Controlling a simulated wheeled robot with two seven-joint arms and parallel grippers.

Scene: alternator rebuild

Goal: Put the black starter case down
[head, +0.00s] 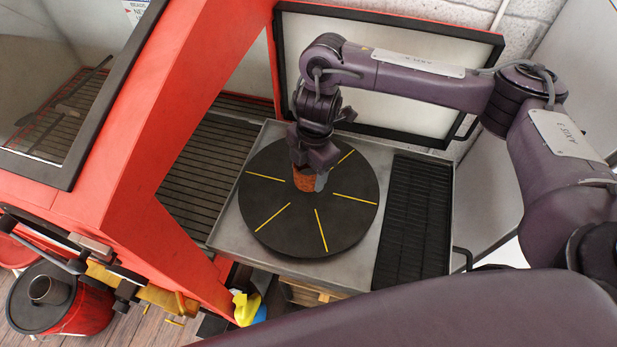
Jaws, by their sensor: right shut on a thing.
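My right gripper (313,162) points down over the round black turntable (285,222) with yellow radial lines. It is shut on a small, roughly cylindrical part (305,182) with a rusty orange side and a grey edge. The fingers hide its top. I cannot tell whether its bottom touches the turntable. No plainly black case shows; the held part is the only piece on or above the turntable. My left gripper is not in view.
The turntable sits on a grey metal tray (385,232) with a black ribbed mat (414,220) at right. A red cabinet (165,130) with an open door (400,75) stands around it. A red bucket (85,312) and yellow spray bottle (247,307) are below. Most of the turntable is clear.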

